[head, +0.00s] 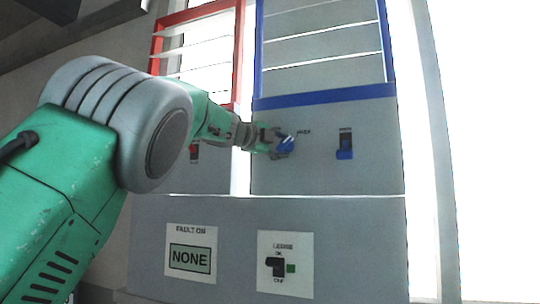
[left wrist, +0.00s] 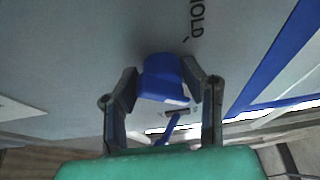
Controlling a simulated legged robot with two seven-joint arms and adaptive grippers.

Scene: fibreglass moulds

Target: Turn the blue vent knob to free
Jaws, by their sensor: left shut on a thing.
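The blue vent knob (head: 286,146) sits on the grey panel below the blue-framed vent (head: 325,98). My left gripper (head: 281,142) reaches it from the left and is shut on it. In the left wrist view the blue knob (left wrist: 162,78) is between the two fingers of the left gripper (left wrist: 165,88), one on each side. The word HOLD is printed on the panel beside the knob. In the head view the knob looks slanted, but the gripper partly covers it and I cannot tell its exact setting. No "free" mark is readable. My right gripper is not in view.
A blue switch (head: 345,148) is right of the knob. A red switch (head: 194,153) sits below the red-framed vent (head: 158,47), partly behind my arm. Lower down are a display (head: 190,257) reading NONE and a black switch (head: 274,266) on a white plate.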

